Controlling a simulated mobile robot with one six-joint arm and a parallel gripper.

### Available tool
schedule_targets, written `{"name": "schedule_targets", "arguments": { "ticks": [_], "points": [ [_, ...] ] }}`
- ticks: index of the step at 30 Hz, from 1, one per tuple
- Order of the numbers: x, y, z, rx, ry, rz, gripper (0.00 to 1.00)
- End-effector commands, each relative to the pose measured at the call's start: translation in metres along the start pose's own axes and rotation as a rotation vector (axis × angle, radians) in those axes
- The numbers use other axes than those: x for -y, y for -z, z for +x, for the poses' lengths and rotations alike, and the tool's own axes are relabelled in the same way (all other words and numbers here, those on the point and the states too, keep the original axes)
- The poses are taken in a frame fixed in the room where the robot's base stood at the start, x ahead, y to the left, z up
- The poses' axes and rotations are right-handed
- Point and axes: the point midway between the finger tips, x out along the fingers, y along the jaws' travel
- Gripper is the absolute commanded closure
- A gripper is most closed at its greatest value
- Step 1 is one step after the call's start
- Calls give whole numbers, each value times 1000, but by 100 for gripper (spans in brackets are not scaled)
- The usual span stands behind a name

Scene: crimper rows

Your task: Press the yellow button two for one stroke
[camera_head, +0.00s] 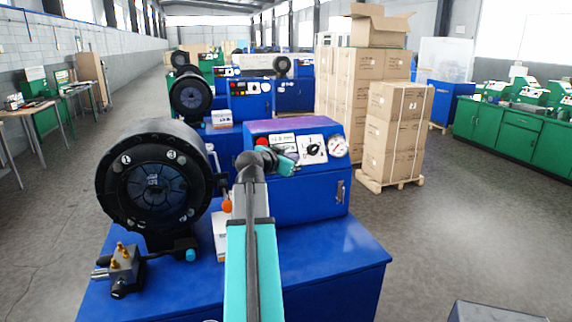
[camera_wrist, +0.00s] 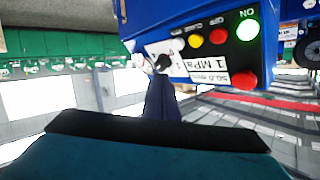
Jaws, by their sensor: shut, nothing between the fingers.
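The blue control box (camera_head: 305,198) stands on the blue machine bench. In the wrist view its panel appears turned over, with a small yellow button (camera_wrist: 196,41) beside a red button (camera_wrist: 218,36) and a lit green button (camera_wrist: 247,29) marked ON. My gripper (camera_head: 289,166) is in front of the panel in the head view and hides the small buttons there. In the wrist view the closed dark fingers of my gripper (camera_wrist: 160,90) point up toward the black knob side, left of and below the yellow button, apart from it. They hold nothing.
A large red button (camera_wrist: 243,80) and a black knob (camera_head: 313,149) are on the same panel, with a gauge (camera_head: 339,147) beside the knob. The round black crimper head (camera_head: 155,187) is at left. Stacked cartons (camera_head: 397,135) stand behind at right.

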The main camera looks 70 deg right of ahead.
Motion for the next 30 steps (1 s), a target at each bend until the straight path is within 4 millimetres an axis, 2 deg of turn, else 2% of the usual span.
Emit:
{"name": "schedule_targets", "arguments": {
  "ticks": [21, 30],
  "points": [
    [34, -35, 45, 0, 3, 0, 100],
    [43, -43, 56, 0, 3, -1, 100]
  ]
}}
